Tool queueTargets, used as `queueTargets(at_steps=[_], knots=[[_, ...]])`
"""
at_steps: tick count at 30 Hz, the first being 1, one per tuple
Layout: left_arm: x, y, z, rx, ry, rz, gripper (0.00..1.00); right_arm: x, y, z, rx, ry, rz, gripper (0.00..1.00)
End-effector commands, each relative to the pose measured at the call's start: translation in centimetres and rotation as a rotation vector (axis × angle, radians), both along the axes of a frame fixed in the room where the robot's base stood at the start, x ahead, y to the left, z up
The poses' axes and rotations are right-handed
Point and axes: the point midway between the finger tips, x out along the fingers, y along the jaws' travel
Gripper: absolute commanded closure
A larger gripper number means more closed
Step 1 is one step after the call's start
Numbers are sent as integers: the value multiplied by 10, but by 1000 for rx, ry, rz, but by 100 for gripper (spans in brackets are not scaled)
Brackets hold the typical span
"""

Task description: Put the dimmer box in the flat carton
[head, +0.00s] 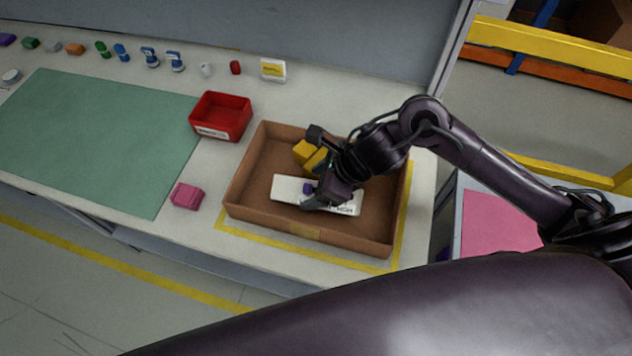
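The flat carton (240,202) is a shallow, open brown box on the bench, inside a yellow outline. In it lie a yellow block (308,153) and a long white piece with dark lettering (287,188). A small purple thing (308,188) shows at my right gripper's fingers. I cannot tell which of these is the dimmer box. My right gripper (316,198) reaches down into the carton, over the white piece. The gripper and wrist hide part of the contents, and whether the fingers are shut on something is unclear. My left gripper is not in view.
A red bin (221,116) stands left of the carton's back corner, and a pink block (187,196) lies to the carton's left. A green mat (95,140) covers the left bench. Several small parts line the back. A pink surface (498,222) is at the right.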

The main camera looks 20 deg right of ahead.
Motion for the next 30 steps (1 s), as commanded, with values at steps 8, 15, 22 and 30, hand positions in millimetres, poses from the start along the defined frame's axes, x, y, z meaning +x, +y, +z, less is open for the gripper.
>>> queueTargets(at_steps=[8, 15, 22, 30], knots=[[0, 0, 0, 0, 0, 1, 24, 0, 0, 0, 0, 0, -1, 27], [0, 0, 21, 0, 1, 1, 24, 0, 0, 17, 2, 2, -1, 27], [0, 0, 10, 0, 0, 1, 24, -15, -26, 56, -5, -7, 3, 27], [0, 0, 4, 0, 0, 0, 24, -31, -48, 98, -2, -4, 0, 27]])
